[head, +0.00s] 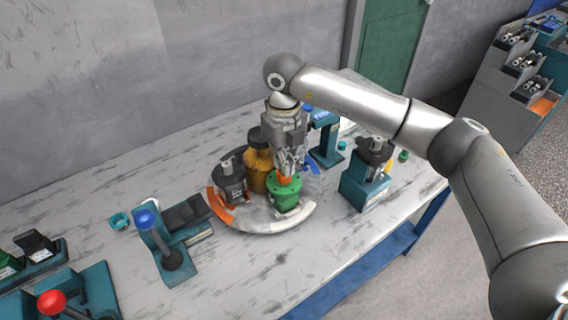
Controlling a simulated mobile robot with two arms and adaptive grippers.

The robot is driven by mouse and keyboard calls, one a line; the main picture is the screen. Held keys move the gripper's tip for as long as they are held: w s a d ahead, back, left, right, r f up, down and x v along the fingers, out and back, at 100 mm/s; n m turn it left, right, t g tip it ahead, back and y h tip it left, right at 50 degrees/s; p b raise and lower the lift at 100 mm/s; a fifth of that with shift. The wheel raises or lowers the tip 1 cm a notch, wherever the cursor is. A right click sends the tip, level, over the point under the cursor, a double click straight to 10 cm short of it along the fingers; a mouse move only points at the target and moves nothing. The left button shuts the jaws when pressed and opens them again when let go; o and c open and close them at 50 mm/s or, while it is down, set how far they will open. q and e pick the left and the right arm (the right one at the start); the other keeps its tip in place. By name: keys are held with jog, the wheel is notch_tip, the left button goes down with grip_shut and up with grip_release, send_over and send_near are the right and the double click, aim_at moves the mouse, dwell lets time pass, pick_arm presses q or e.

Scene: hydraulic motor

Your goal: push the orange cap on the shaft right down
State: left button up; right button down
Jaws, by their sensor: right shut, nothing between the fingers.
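The orange cap (284,181) shows at the top of a green motor part (285,195), on the front of a round fixture (262,222) on the table. My right gripper (287,169) points down directly over the cap, with its fingers shut and empty. The fingertips are at or just above the cap; I cannot tell whether they touch. The shaft under the cap is hidden. My left gripper is not in view.
The round fixture also carries a yellow-brown part (257,170) and a dark grey motor (230,184). A teal stand (364,186) is at right, and a blue-knobbed lever press (163,240) at left. A red knob (52,303) is at lower left. The table (300,262) is bare in front.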

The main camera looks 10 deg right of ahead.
jog(key=shift+r, duration=0.1)
jog(key=shift+r+p, duration=1.6)
jog(key=shift+r, duration=1.65)
jog(key=shift+f, duration=0.1)
